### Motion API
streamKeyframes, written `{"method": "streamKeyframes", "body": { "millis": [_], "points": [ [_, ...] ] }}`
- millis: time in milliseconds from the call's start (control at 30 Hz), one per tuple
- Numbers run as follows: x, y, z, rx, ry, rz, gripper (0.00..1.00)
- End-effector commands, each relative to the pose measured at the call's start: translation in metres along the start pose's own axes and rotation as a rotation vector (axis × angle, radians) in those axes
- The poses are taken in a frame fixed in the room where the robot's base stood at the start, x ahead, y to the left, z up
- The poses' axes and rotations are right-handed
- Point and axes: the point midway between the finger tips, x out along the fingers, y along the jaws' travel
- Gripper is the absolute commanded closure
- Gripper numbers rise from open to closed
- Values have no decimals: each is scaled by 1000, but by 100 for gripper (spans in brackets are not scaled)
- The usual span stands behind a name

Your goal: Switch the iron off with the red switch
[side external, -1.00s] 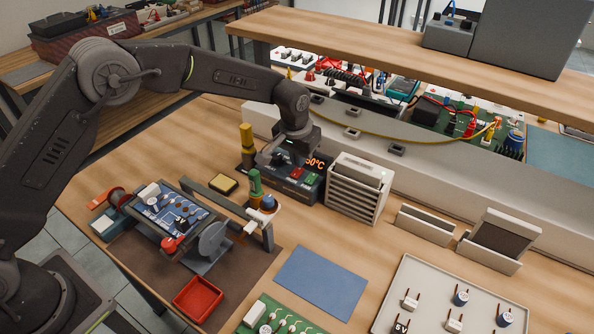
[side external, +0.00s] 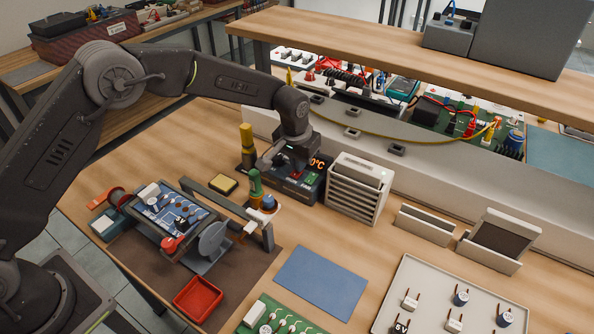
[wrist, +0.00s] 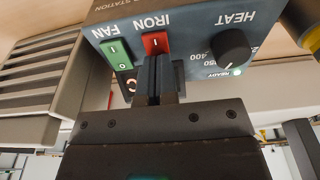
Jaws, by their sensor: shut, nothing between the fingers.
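The soldering station (side external: 306,188) is a dark blue-grey box at the back of the bench, with a lit orange display partly hidden by my gripper. In the wrist view its panel (wrist: 200,50) appears upside down. The red switch (wrist: 155,42) sits under the label IRON, and its "I" mark shows. My gripper (wrist: 160,62) is shut and empty, its fingertips at the lower edge of the red switch in the picture. They hide that end, and I cannot tell whether they touch it. My gripper also shows in the side view (side external: 279,166).
A green FAN switch (wrist: 117,53) is just left of the red one in the wrist view. A black HEAT knob (wrist: 232,48) and a lit green READY light (wrist: 237,72) are right. A slatted white box (side external: 357,188) and a green-handled tool (side external: 255,184) stand close by.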

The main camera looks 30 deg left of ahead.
Motion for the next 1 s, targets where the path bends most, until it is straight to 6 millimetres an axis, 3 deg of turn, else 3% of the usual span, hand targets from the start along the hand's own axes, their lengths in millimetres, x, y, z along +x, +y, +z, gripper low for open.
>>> {"method": "streamKeyframes", "body": {
  "millis": [400, 1000],
  "points": [
    [3, 0, 1, 0, 0, 0, 100],
    [-42, 0, -7, 0, 2, 1, 100]
  ]
}}
